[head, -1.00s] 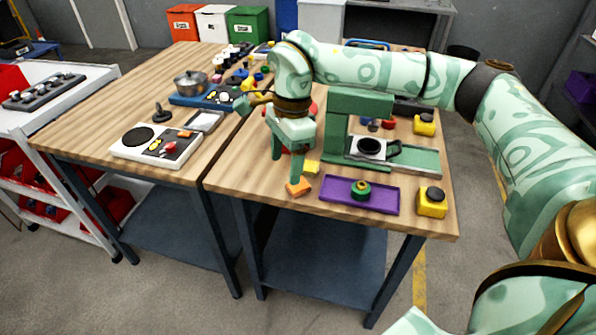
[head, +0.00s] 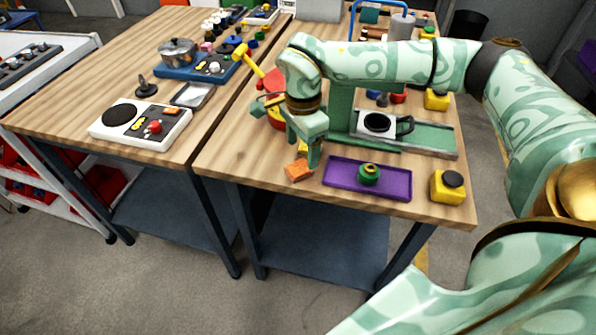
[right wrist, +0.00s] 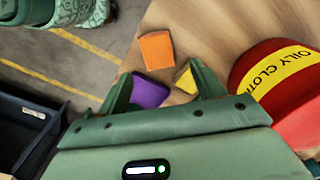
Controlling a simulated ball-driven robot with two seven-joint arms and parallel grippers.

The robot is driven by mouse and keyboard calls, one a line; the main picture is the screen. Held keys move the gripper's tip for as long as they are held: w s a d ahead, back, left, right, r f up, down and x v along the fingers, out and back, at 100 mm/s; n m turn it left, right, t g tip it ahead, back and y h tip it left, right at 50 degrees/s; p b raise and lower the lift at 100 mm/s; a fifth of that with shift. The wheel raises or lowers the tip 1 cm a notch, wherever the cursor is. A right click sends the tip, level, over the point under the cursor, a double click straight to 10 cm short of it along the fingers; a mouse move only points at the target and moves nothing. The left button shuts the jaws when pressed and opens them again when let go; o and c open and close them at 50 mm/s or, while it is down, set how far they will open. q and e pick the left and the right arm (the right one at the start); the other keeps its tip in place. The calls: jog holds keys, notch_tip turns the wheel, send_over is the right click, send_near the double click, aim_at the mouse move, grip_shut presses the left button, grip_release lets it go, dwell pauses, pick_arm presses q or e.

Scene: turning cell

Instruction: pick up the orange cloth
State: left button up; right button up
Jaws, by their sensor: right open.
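The orange cloth (head: 298,170) is a small folded square lying flat near the front left edge of the right workbench. In the right wrist view the orange cloth (right wrist: 157,50) lies on the wood just beyond the fingertips. My right gripper (head: 303,153) points down above and slightly behind it. In the right wrist view my right gripper (right wrist: 160,72) is open, with nothing held between its fingers. A yellow piece (right wrist: 186,80) shows beside one finger, partly hidden by it. My left gripper is not in view.
A red can marked OILY CLOTH (right wrist: 283,75) stands close to the gripper. A purple tray (head: 345,180) holding a green round part lies to the right, with a yellow block (head: 448,187) beyond it. A green machine (head: 430,135) stands behind. The bench's front edge is near.

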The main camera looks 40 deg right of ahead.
aim_at(303, 166)
notch_tip(303, 166, down, 5)
jog(key=shift+s+d+f+b, duration=0.1)
jog(key=shift+f+b, duration=0.05)
jog(key=shift+b, duration=0.8)
jog(key=c, duration=1.2)
jog(key=shift+o, duration=0.2)
jog(key=shift+r, duration=0.2)
jog(key=shift+r, duration=0.2)
notch_tip(303, 166, up, 2)
jog(key=shift+r+p, duration=0.2)
jog(key=shift+p, duration=0.5)
jog(key=s+a+r+p, duration=0.3)
jog(key=s+a+r, duration=0.6)
jog(key=a+r, duration=0.1)
jog(key=shift+s+a, duration=0.15)
jog(key=shift+s, duration=0.15)
